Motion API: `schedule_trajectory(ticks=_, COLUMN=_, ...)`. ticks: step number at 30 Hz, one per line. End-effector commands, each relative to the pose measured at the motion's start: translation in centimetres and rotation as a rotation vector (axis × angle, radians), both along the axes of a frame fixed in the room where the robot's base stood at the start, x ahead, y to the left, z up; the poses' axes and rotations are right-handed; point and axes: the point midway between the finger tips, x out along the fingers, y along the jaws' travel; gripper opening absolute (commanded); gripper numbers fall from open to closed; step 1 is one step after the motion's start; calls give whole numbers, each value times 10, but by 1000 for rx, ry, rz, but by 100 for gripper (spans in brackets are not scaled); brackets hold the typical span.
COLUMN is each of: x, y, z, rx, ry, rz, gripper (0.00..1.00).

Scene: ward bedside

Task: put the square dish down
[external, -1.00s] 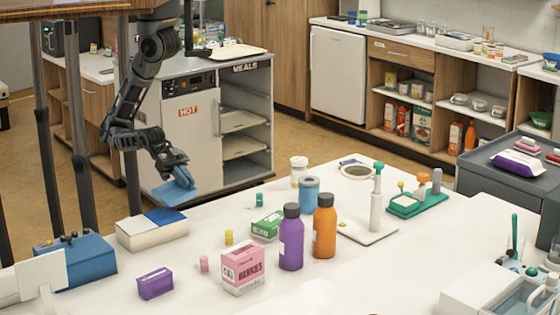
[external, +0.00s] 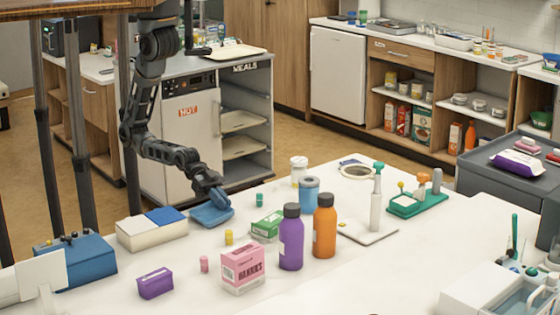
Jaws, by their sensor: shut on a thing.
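The square dish (external: 211,215) is blue and shallow. My gripper (external: 216,196) is shut on it near its right back side. The dish is at the far left part of the white table, right of the white and blue box. It looks nearly level and at or just above the tabletop; I cannot tell whether it touches. The gripper's fingertips are small and partly merged with the dish in this view.
Near the dish stand a white and blue box (external: 152,229), a green box (external: 267,225), a small yellow cylinder (external: 229,237) and a small teal cylinder (external: 259,200). Purple (external: 291,238) and orange (external: 324,227) bottles stand further right. Bare table lies in front of the dish.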

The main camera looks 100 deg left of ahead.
Motion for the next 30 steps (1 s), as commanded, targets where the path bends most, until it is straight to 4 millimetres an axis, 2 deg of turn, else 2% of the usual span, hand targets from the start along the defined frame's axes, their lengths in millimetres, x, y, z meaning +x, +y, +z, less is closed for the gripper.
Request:
schedule_trajectory(ticks=5, x=0, y=0, z=-11, rx=0, ry=0, rz=0, gripper=0)
schedule_trajectory(ticks=10, x=0, y=0, z=-12, rx=-1, ry=-1, rz=0, gripper=0)
schedule_trajectory(ticks=11, x=0, y=0, z=-12, rx=0, ry=0, rz=0, gripper=10)
schedule_trajectory(ticks=18, x=0, y=0, z=-12, rx=0, ry=0, rz=0, gripper=33)
schedule_trajectory(ticks=26, x=0, y=0, z=-13, rx=-1, ry=-1, rz=0, gripper=34)
schedule_trajectory(ticks=30, x=-1, y=0, z=-19, rx=-1, ry=-1, rz=-1, gripper=34)
